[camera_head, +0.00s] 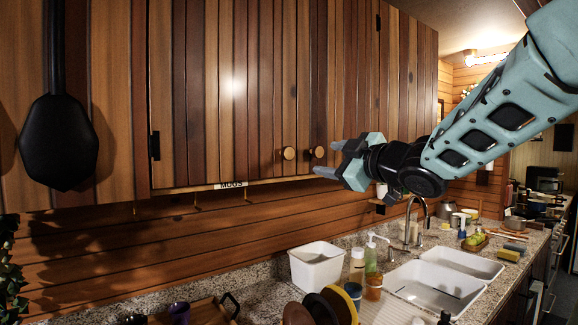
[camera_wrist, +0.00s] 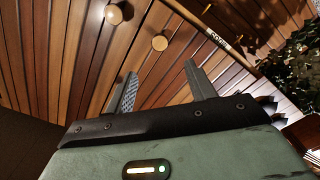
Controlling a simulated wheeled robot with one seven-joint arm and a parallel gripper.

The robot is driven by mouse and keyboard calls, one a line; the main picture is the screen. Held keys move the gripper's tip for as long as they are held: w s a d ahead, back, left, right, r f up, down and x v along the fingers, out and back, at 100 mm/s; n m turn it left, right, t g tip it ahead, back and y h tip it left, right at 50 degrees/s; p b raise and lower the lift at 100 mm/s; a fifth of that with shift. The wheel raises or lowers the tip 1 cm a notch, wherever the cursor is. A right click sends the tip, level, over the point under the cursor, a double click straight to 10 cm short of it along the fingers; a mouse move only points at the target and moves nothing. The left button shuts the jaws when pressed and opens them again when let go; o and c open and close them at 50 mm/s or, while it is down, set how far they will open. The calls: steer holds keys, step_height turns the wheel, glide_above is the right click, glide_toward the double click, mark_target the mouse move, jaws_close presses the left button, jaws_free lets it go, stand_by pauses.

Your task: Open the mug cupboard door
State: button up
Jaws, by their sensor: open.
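The mug cupboard door (camera_head: 220,95) is a shut wood-plank door on the wall, with a black hinge at its left edge. A "MUGS" label (camera_head: 231,185) sits below it and also shows in the wrist view (camera_wrist: 215,38). Its round wooden knob (camera_head: 289,153) is near the lower right corner; in the wrist view the knob (camera_wrist: 160,42) lies beyond the gap between my fingers. My gripper (camera_head: 328,160) is open and empty, right of this knob and apart from it. The fingers also show in the wrist view (camera_wrist: 161,73).
The neighbouring door's knob (camera_head: 319,152) is close to my fingertips in the picture. Below are a white tub (camera_head: 317,266), soap bottles, a faucet (camera_head: 412,215) and a sink (camera_head: 435,288). A black pan-like utensil (camera_head: 58,140) hangs at left. The space before the mug door looks clear.

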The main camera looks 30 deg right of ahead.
mark_target(291, 156)
steer(key=w, duration=0.9)
steer(key=w+p, duration=0.1)
steer(key=w, duration=0.4)
steer(key=shift+w+a+r, duration=0.1)
steer(key=shift+w+a, duration=0.15)
steer(key=shift+w, duration=0.75)
jaws_close()
steer(key=shift+f+b, duration=0.25)
steer(key=shift+b, duration=0.55)
